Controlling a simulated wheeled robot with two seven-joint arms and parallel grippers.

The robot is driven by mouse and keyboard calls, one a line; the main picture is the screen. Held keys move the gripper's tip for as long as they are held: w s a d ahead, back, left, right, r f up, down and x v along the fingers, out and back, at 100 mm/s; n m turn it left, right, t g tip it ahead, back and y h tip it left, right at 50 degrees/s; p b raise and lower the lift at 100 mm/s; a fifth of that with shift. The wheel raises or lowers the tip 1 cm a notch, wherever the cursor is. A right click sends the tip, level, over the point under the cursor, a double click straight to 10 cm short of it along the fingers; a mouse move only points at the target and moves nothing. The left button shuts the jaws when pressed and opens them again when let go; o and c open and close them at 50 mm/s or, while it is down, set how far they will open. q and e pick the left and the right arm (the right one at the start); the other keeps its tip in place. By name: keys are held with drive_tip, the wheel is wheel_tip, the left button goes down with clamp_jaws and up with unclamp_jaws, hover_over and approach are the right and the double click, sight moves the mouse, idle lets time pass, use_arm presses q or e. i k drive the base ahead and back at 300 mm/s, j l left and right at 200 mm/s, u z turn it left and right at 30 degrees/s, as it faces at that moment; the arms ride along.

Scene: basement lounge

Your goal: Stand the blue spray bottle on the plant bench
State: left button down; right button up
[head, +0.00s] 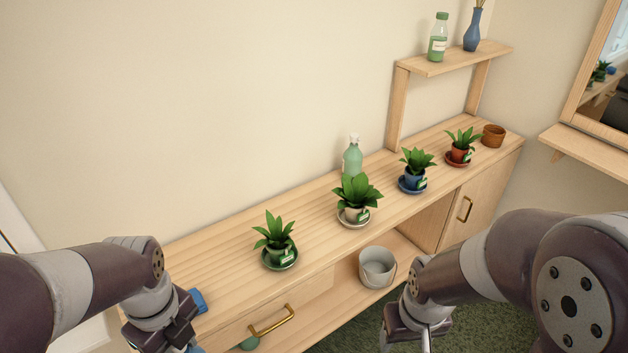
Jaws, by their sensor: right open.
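The plant bench (215,235) is a long light-wood cabinet along the wall with several potted plants on its top. A blue object (197,300) shows at its left end, right beside my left gripper (185,345). It may be the blue spray bottle, but my gripper and wrist hide most of it. Another bit of blue shows lower, at the bottom edge. The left fingertips are hidden or cut off, so I cannot tell whether they hold it. My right gripper (424,343) is low in front of the bench, open, partly cut off by the bottom edge.
A pale green bottle (352,160) stands behind the plants. A raised shelf (455,60) holds a green bottle (438,40) and a blue vase (473,32). A terracotta pot (493,136) is at the far end. A grey bucket (377,268) sits below. Bare top lies between plants.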

sight(215, 249)
drive_tip(key=i, duration=1.15)
